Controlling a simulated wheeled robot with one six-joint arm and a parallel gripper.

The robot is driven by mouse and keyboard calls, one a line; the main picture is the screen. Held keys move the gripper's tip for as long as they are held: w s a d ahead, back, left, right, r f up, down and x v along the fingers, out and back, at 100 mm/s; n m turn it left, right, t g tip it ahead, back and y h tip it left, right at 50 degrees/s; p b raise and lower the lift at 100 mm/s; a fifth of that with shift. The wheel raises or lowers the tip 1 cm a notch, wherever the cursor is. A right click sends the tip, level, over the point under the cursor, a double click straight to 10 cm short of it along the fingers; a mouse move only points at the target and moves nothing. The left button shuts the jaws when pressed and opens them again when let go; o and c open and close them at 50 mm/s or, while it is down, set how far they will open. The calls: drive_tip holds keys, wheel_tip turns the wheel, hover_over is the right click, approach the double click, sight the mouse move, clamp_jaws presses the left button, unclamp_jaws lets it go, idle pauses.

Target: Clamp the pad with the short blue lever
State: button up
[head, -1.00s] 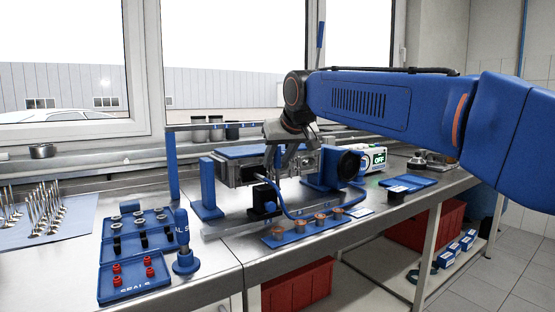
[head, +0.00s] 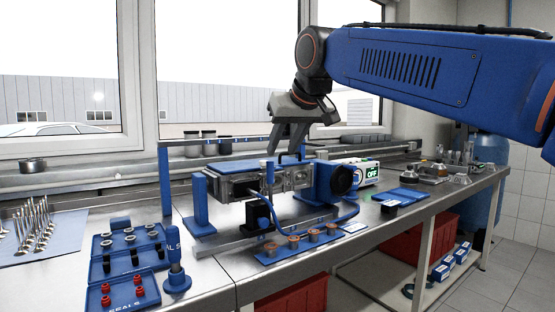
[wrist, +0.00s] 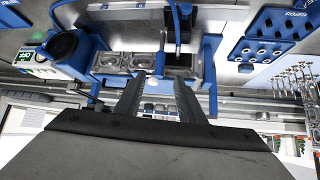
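A grey metal cylinder head (head: 240,187) sits in a blue fixture on the bench, with a blue plate (head: 236,166) along its top. A short upright post with a pale top and blue lower part (head: 267,172) stands at its front. A black block (head: 258,217) with a blue hose is below that. I cannot tell for sure which part is the pad or the short blue lever. My gripper (head: 286,154) points down above the right part of the head. In the wrist view its fingers (wrist: 155,78) are apart with nothing held between them.
A blue crossbar (head: 215,141) runs behind the head. A round black part (head: 343,180) and a box reading OFF (head: 369,173) stand to its right. Blue trays with seals (head: 130,248) and copper-coloured parts (head: 291,241) are in front. Valves (head: 35,228) stand at left.

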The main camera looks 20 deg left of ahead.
drive_tip(key=shift+v, duration=2.3)
drive_tip(key=c, duration=0.4)
drive_tip(key=shift+s+a+f, duration=0.15)
drive_tip(key=shift+a, duration=0.1)
clamp_jaws()
drive_tip(key=m+t+y, duration=0.5)
drive_tip(key=m+t, duration=0.2)
drive_tip(key=m, duration=1.1)
approach(271, 173)
drive_tip(key=x, duration=0.6)
drive_tip(key=shift+a, duration=0.1)
